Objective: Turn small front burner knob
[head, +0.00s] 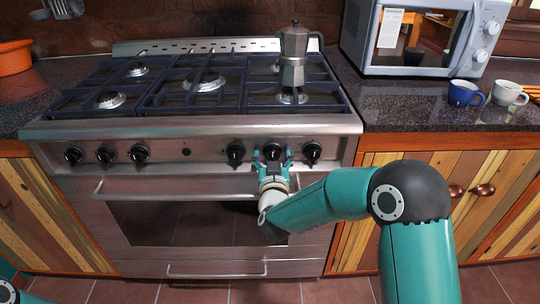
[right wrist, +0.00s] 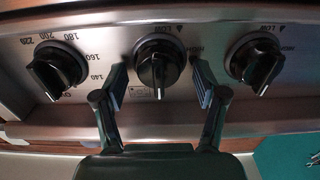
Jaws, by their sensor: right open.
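The stove (head: 190,126) has a row of black knobs on its steel front panel. My right gripper (head: 273,160) is at the middle knob (head: 272,151) of the right-hand three. In the right wrist view my right gripper (right wrist: 160,76) is open, with one finger on each side of that knob (right wrist: 161,62). Small gaps seem to show between fingers and knob. The knob's pale pointer line points down, and a small symbol plate lies below it. I cannot read which burner it marks. My left gripper is out of view.
A temperature-marked knob (right wrist: 57,70) is left of my fingers and another burner knob (right wrist: 258,63) is right, both close. The oven handle (head: 190,190) runs below the panel. A microwave (head: 420,40) and mugs (head: 465,94) stand right.

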